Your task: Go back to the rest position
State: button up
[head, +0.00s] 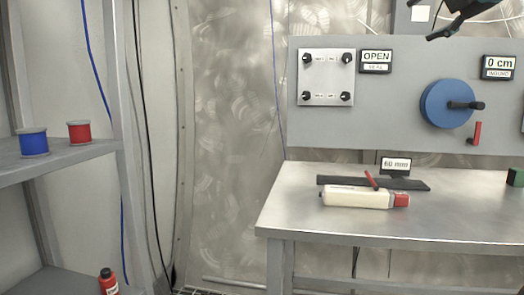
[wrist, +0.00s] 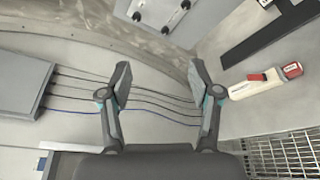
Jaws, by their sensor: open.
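My gripper (wrist: 160,85) is in the wrist view with its two fingers apart and nothing between them. In the head view a dark part of my gripper (head: 455,22) shows at the top right edge, above the panel and clear of the table. No object is in its grasp. The rest of my arm is out of the head view.
A steel table (head: 320,222) bears a cream bottle-like tool (head: 355,198) with red parts, a black strip (head: 415,184) and a small display (head: 396,164). A grey panel (head: 400,120) carries a blue wheel (head: 447,104). Shelves (head: 60,158) at left hold blue and red spools.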

jog(key=w+d+r+m+t+h, duration=0.1)
jog(key=w+d+m+t+h, duration=0.1)
jog(key=d+m+t+h, duration=0.25)
jog(key=w+d+r+m+t+h, duration=0.2)
jog(key=d+m+h, duration=0.1)
jog(key=d+m, duration=0.35)
jog(key=s+d+f+m+g+h, duration=0.25)
jog(key=f+m+g, duration=0.35)
jog(key=f, duration=0.6)
jog(key=s+d+f+m+g+h, duration=0.1)
jog(key=f+m+g+h, duration=0.25)
jog(key=f+m, duration=0.6)
jog(key=s+a+f+m+g+y, duration=0.1)
jog(key=s+a+f+g+y, duration=0.4)
jog(key=f, duration=0.7)
jog(key=s+a+f+y, duration=0.1)
jog(key=s+a+f, duration=0.35)
jog(key=f, duration=0.85)
jog(key=s+a+f+y, duration=0.1)
jog(key=s+a+f, duration=0.3)
jog(key=a, duration=0.2)
jog(key=s+a+f+n+g+y, duration=0.1)
jog(key=s+a+f+y, duration=0.1)
jog(key=s+a+f, duration=0.2)
jog(key=s+a+f+n+g+y, duration=0.1)
jog(key=s+a+f, duration=0.3)
jog(key=a, duration=0.5)
jog(key=shift+a+f+y, duration=0.4)
jog(key=shift+f+y, duration=0.35)
jog(key=shift+f, duration=0.2)
